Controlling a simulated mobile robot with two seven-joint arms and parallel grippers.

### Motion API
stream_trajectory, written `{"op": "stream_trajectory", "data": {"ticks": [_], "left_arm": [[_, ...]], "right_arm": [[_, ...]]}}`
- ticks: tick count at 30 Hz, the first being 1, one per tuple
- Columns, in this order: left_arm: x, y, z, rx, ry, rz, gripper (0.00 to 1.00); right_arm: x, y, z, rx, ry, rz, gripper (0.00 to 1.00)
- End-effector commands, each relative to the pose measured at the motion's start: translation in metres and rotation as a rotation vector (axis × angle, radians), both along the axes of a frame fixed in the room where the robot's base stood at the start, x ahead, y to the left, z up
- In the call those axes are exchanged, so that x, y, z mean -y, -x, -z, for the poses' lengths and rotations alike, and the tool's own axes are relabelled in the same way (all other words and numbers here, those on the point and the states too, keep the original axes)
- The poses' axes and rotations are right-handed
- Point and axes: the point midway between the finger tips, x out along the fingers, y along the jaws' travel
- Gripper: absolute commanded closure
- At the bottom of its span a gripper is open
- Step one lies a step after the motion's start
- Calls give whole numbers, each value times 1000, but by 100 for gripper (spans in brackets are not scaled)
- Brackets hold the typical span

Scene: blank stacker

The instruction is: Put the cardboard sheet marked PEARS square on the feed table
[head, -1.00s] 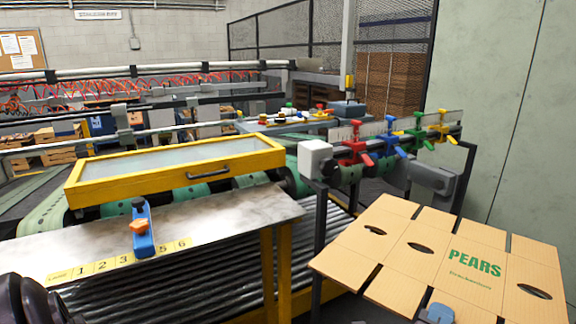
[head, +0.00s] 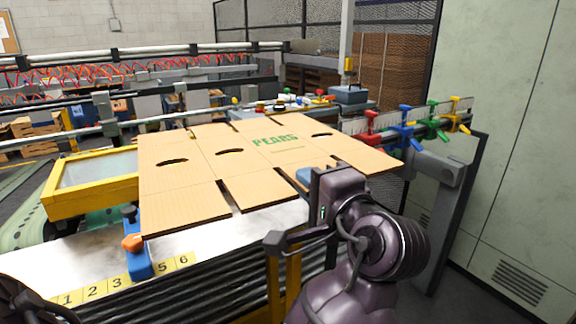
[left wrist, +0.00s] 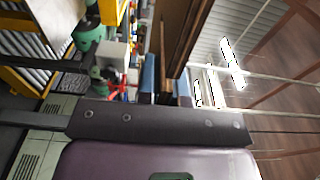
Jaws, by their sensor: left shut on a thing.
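The PEARS cardboard sheet (head: 180,200) is tan, with slots, hand holes and green lettering. In the head view it spans the feed table (head: 200,258) and part of the yellow-framed panel, its right end reaching toward the coloured clamps. It looks raised above the table, but the gap is hard to judge. My left gripper (head: 308,180) is shut on the sheet's near edge, right of its middle. In the left wrist view the sheet (left wrist: 178,38) shows as a brown strip between the blue finger pads (left wrist: 165,86). My right gripper is not in view.
A blue stop with an orange knob (head: 134,252) stands on the table's numbered yellow scale (head: 100,292). The yellow-framed panel (head: 88,208) lies behind at left. Red, blue, green and yellow clamps (head: 405,130) line a rail at right. A pale green wall stands far right.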

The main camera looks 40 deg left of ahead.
Motion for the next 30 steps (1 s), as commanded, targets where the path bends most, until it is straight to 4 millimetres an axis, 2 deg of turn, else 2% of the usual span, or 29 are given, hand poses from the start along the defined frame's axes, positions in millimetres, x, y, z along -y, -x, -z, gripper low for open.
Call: {"op": "stream_trajectory", "data": {"ticks": [1,7,21,30], "left_arm": [[0,3,-6,9,11,-18,100],[-6,10,-8,9,11,-64,100],[-33,-1,17,5,5,-67,100],[-42,-5,23,4,5,-66,100]], "right_arm": [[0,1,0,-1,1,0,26],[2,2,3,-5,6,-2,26],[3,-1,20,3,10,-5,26],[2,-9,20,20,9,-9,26]]}}
